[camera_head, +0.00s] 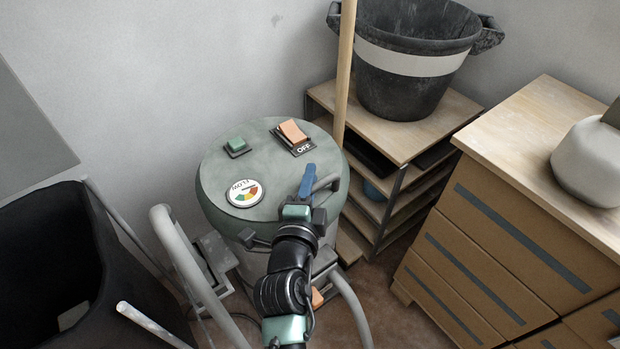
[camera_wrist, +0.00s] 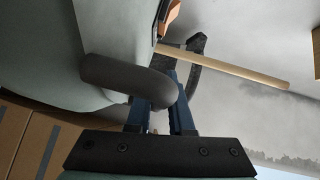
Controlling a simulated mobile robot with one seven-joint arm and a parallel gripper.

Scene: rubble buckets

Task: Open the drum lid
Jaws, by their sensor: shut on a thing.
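The drum lid (camera_head: 268,185) is a round grey-green top seated on the drum. It carries a green button (camera_head: 236,146), an orange switch (camera_head: 293,132) marked OFF and a round gauge (camera_head: 244,193). A grey loop handle (camera_head: 328,183) sticks out at the lid's right side. My gripper (camera_head: 308,180) is at this handle, its blue fingers shut on it. In the wrist view the handle (camera_wrist: 115,72) curves in between the two blue fingers of my gripper (camera_wrist: 163,110). My arm hides part of the drum's front.
A black bucket (camera_head: 410,65) stands on a wooden shelf (camera_head: 440,120) behind right. A wooden pole (camera_head: 345,75) rises beside the lid. A drawer cabinet (camera_head: 500,240) is at right. A black container (camera_head: 55,260) and grey tubing (camera_head: 180,260) are at left.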

